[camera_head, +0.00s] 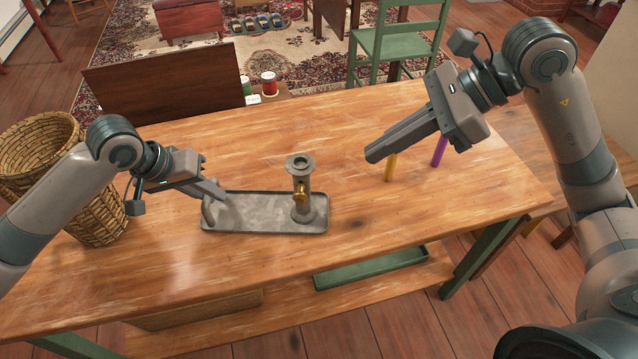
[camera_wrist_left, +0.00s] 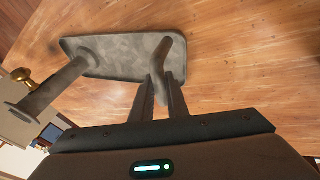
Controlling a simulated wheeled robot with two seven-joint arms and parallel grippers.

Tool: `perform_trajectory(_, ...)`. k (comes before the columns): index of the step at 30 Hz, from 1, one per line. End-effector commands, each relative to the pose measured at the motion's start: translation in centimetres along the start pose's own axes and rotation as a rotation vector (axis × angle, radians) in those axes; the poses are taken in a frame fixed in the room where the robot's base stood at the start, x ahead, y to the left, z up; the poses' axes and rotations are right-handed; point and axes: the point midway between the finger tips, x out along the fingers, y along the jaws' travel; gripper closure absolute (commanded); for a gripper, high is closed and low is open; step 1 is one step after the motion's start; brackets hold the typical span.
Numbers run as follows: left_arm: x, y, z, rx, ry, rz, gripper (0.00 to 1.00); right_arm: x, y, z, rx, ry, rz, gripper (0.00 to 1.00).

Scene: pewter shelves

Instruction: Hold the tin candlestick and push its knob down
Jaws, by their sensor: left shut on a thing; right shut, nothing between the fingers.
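The grey tin candlestick stands on the wooden table, with a long tray-like base (camera_head: 250,214), an upright socket (camera_head: 301,178) at its right end and a curved handle (camera_head: 208,211) at its left end. A brass knob (camera_head: 301,192) sits on the side of the socket facing me. My left gripper (camera_head: 218,194) is shut on the handle; the left wrist view shows the handle (camera_wrist_left: 168,58) between its fingers (camera_wrist_left: 160,85). My right gripper (camera_head: 373,154) is shut and empty, in the air to the right of the socket.
A yellow stick (camera_head: 390,168) and a purple stick (camera_head: 439,152) stand at the right, behind my right gripper. A wicker basket (camera_head: 95,215) is at the left. A red can (camera_head: 268,84) is beyond the far edge. The table in front of the candlestick is clear.

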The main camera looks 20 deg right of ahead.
Motion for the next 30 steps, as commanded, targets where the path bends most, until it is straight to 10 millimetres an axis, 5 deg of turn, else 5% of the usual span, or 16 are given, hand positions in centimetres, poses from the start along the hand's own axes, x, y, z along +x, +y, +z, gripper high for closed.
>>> perform_trajectory(14, 0.0, 0.0, 0.0, 0.000, 0.001, 0.001, 1.00, 1.7, 0.1, 0.0, 0.002, -0.003, 0.005, 1.00)
perform_trajectory(30, 0.0, 0.0, 0.0, 0.000, 0.001, 0.000, 1.00, 10.6, 0.2, 0.1, 0.003, -0.004, 0.007, 1.00)
